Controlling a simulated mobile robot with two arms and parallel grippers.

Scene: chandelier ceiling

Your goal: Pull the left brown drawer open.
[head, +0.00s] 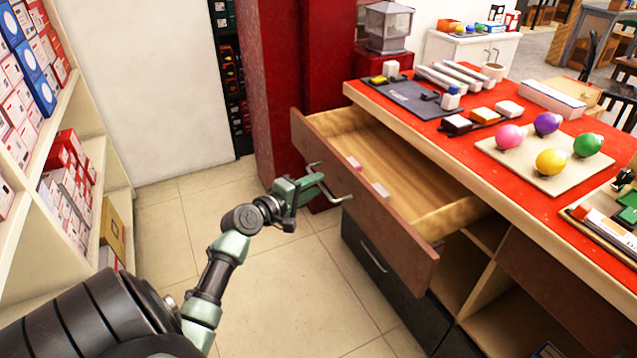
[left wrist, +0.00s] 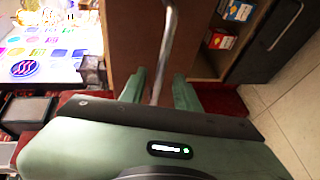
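The brown drawer (head: 400,215) under the red-topped counter stands pulled well out in the head view, its pale wooden inside showing. Its metal handle (head: 334,196) sticks out from the front panel. My left gripper (head: 312,183) is at this handle, in front of the panel. In the left wrist view the handle bar (left wrist: 165,50) runs between the two fingers (left wrist: 159,92), with a gap showing beside it, so the fingers look open around it. Whether one finger touches the bar is hard to tell. My right gripper is not in view.
The red counter top (head: 430,130) bears bulbs on a board (head: 545,177) and several small items. A dark lower drawer (head: 385,275) is closed below. Shelves with boxes (head: 75,170) stand at the left. The tiled floor (head: 290,290) between is clear.

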